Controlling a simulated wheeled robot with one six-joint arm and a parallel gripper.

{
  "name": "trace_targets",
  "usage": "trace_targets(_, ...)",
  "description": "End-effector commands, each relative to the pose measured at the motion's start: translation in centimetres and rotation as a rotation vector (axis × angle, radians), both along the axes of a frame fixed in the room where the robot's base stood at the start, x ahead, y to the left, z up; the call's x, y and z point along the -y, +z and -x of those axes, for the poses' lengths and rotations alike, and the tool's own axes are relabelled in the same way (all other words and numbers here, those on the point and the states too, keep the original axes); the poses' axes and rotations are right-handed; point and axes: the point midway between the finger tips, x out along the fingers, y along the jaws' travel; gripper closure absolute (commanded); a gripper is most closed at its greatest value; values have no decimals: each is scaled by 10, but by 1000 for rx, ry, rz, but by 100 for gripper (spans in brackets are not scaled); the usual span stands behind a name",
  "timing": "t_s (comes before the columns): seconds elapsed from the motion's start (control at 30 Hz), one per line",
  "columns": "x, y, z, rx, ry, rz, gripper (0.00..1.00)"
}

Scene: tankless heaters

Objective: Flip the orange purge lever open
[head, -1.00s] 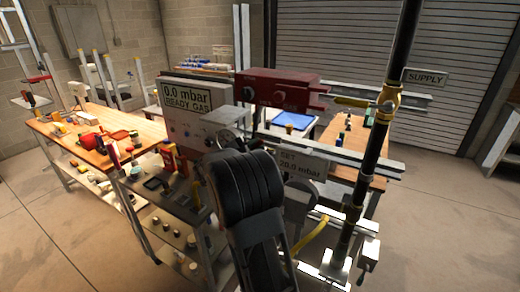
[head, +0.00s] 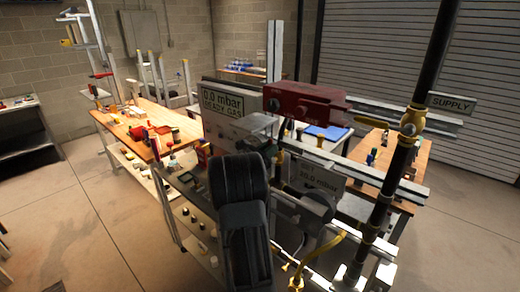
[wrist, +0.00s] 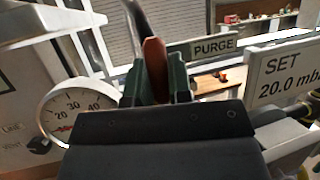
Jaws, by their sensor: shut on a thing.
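The orange purge lever (wrist: 155,66) stands upright in the wrist view, beside a sign reading PURGE (wrist: 215,46). My gripper (wrist: 155,85) has its green finger pads on both sides of the lever and is shut on it. The lever's lower end is hidden by the gripper body. In the head view my arm covers most of the lever area, and only a small part of the gripper (head: 268,150) shows beyond it.
A pressure gauge (wrist: 75,110) is close on the left of the wrist view. A SET 20.0 mbar sign (wrist: 285,72) is on the right. The head view shows a 0.0 mbar display (head: 222,102), a red box (head: 305,103) and a black supply pipe (head: 415,125) with a yellow valve.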

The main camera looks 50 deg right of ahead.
Motion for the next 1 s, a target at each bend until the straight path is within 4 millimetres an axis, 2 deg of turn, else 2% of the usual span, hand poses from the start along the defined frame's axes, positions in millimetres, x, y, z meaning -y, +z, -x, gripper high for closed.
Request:
trace_targets(0.13, 5, -1, 5, -19, -15, -2, 100)
trace_targets(0.53, 5, -1, 5, -27, -16, -4, 100)
trace_targets(0.57, 5, -1, 5, -27, -16, -4, 80)
trace_targets(0.6, 4, -1, 5, -27, -16, -4, 76)
trace_targets(0.83, 4, -1, 4, -23, -13, -3, 55)
trace_targets(1.0, 4, 0, 3, -22, -11, -2, 55)
